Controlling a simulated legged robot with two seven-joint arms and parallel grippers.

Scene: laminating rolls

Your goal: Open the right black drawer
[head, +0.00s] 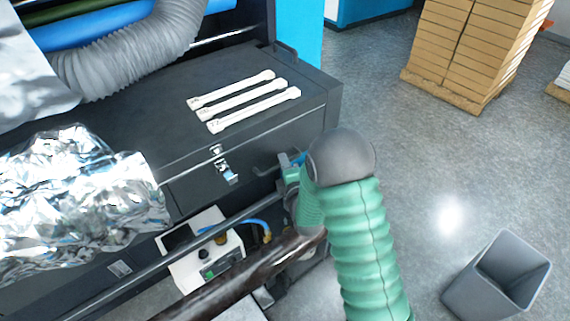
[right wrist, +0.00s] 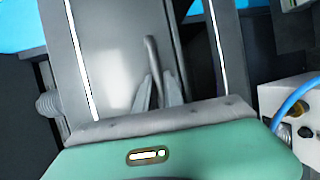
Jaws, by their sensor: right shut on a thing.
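The right black drawer (head: 246,157) is in the front of the black machine, below its flat top. Its face also fills the middle of the right wrist view (right wrist: 110,50). The curved dark drawer handle (head: 265,171) stands out from that face. In the right wrist view the handle (right wrist: 151,52) runs down between the fingertips. My right gripper (right wrist: 158,92) is shut on the handle. In the head view the right gripper (head: 292,163) is partly hidden by my green-sleeved arm. I cannot make out any gap at the drawer.
White bars (head: 243,100) lie on the machine top (head: 150,118). A metal latch (head: 226,172) sits left of the handle. A white device (head: 205,255) is below. A grey bin (head: 497,280) stands on open floor at right.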

